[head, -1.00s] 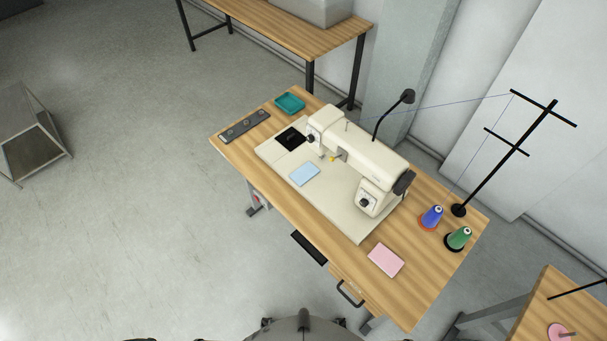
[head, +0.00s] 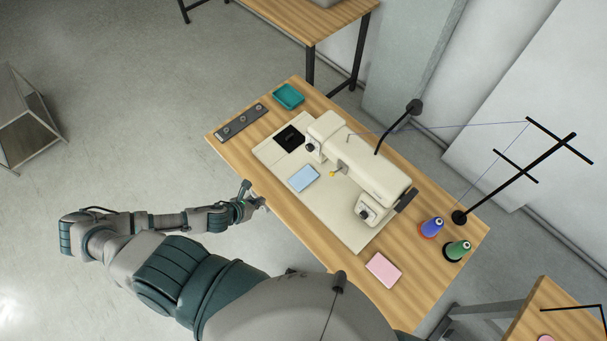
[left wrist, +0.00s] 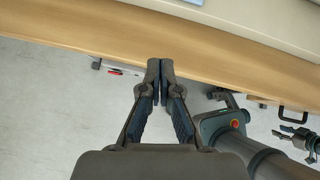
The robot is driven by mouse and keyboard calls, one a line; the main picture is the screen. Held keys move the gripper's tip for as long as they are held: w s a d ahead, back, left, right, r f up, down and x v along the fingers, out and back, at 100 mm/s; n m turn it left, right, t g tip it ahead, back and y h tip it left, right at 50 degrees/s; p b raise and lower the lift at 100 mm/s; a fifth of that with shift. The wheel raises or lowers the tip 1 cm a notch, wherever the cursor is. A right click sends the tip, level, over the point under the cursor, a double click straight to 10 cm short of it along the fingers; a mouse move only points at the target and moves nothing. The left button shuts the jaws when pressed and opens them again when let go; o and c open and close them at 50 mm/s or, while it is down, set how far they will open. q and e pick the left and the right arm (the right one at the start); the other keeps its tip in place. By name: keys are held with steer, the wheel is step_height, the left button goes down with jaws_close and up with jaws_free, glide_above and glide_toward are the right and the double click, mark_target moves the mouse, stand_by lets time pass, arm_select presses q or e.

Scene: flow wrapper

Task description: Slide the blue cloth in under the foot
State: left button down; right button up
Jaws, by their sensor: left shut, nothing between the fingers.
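A light blue cloth (head: 303,178) lies flat on the cream bed of the sewing machine (head: 365,172), in front of the needle area. The foot is too small to make out clearly; a small yellow part (head: 333,173) shows beside the cloth. My left gripper (head: 262,203) is at the table's front edge, left of the cloth and apart from it. In the left wrist view my left gripper (left wrist: 160,64) is shut and empty, its tips over the table's wooden edge. A bit of the cloth (left wrist: 193,1) shows at the top. My right gripper is not seen in the head view.
A pink cloth (head: 383,269) lies at the table's near right. Blue (head: 431,228) and green (head: 457,250) thread cones and a thread stand (head: 515,170) are at the right. A teal tray (head: 288,96) and a grey strip (head: 240,121) are at the far left.

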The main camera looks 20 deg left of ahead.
mark_target(302, 178)
arm_select(q)
steer(key=w+d+f, duration=0.1)
steer(key=w, duration=0.1)
steer(key=w+d+f+m, duration=0.1)
steer(key=w+d+f, duration=0.1)
steer(key=w+d+f+m, duration=0.1)
steer(key=w+f, duration=0.1)
steer(key=w, duration=0.1)
steer(key=shift+w+d+h, duration=0.1)
steer(key=shift+d+h, duration=0.15)
steer(key=shift+h, duration=0.05)
steer(key=shift+w+d+r, duration=0.1)
steer(key=shift+w+d, duration=0.1)
steer(key=shift+w, duration=0.35)
steer(key=shift+w+d+r, duration=0.1)
steer(key=shift+w+d, duration=0.1)
steer(key=shift+w, duration=0.3)
steer(key=shift+w+d+f, duration=0.1)
steer(key=shift+w+d, duration=0.2)
steer(key=shift+w, duration=0.25)
steer(key=w, duration=0.1)
steer(key=w+d, duration=0.1)
steer(key=w, duration=0.2)
steer(key=shift+w+d+p, duration=0.3)
steer(key=shift+w+d, duration=0.25)
steer(key=shift+w, duration=0.3)
